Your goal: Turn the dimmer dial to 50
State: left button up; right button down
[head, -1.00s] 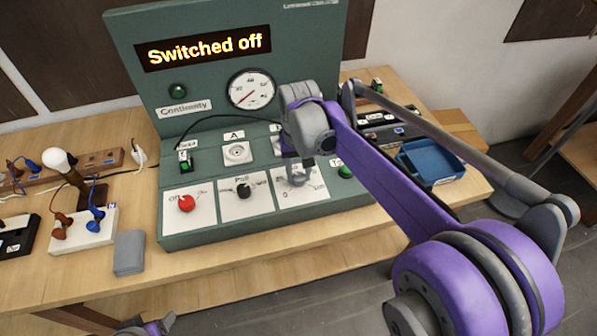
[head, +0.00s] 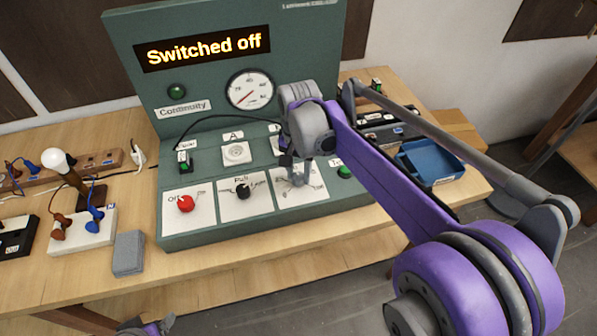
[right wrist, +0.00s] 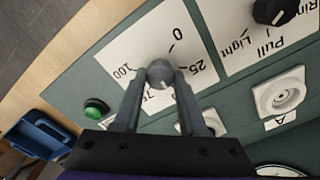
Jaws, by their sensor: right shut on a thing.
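The dimmer dial (right wrist: 160,74) is a small grey knob on a white plate marked 0, 25, 75 and 100 in the right wrist view. The 50 mark is hidden or unreadable, and I cannot read the pointer surely. My right gripper (right wrist: 160,82) is shut on the knob, one finger on each side. In the head view, my right gripper (head: 297,176) reaches down over the dimmer plate (head: 313,188) and covers the knob. The display (head: 203,48) reads "Switched off". My left gripper does not show; only a small arm piece is at the bottom edge.
Left of the dimmer are a black Pull knob (head: 243,191) and a red knob (head: 185,203). A green button (head: 344,171) is just right of it. A blue tray (head: 428,161) stands further right. A lamp (head: 70,176) and grey block (head: 128,253) are left.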

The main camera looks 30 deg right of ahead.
aim_at(298, 175)
dwell(0.3)
jog(key=shift+c, duration=2.2)
grip_release()
jog(key=shift+r, duration=0.15)
notch_tip(298, 175, up, 11)
jog(key=shift+f+p, duration=0.2)
jog(key=shift+p, duration=0.15)
jog(key=s+a+f+n+t, duration=0.2)
jog(key=s+f+n, duration=0.3)
jog(key=s+f, duration=0.3)
jog(key=s+a+f+n+t, duration=0.3)
jog(key=s+a+f+n, duration=0.2)
jog(key=s+f, duration=0.2)
jog(key=shift+s+f, duration=0.35)
jog(key=shift+f, duration=0.15)
